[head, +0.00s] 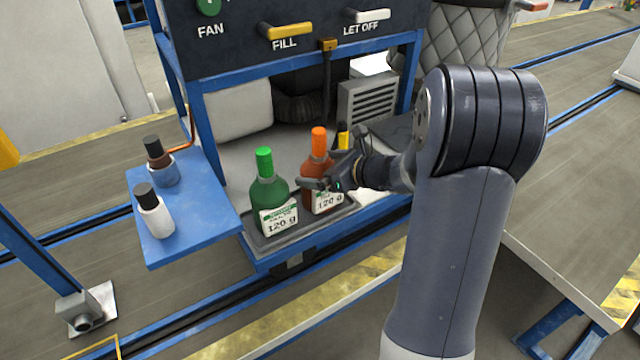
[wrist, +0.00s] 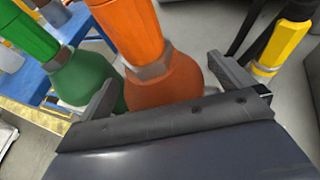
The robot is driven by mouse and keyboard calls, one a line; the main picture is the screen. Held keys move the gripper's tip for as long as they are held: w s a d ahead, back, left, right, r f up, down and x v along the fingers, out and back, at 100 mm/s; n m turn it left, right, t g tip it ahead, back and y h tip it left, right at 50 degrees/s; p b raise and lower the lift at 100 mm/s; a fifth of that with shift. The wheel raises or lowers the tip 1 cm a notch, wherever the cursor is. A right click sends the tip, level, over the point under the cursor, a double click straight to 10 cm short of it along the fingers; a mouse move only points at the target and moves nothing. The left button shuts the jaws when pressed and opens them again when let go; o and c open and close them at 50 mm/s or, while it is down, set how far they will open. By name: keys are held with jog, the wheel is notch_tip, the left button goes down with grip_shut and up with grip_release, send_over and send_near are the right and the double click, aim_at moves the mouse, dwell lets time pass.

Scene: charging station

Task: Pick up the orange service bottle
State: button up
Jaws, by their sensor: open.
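The orange service bottle (head: 318,170) stands upright in the tray, with an orange cap and a white label reading 120 g. My gripper (head: 332,170) is at its right side in the head view and hides part of its body. In the wrist view the orange bottle (wrist: 160,82) lies between the two open fingers of my gripper (wrist: 165,88). The fingers look apart from its body, though I cannot tell if either touches. The green bottle (head: 270,190) stands just left of it, and in the wrist view the green bottle (wrist: 85,78) is close beside the left finger.
The dark tray (head: 290,236) holds both bottles on a blue frame. A yellow-and-black tool (wrist: 282,45) stands right of the gripper. A control panel (head: 300,50) overhangs above.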

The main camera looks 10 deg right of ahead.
jog(key=shift+w, duration=0.1)
jog(key=c, duration=1.7)
jog(key=shift+c, duration=0.2)
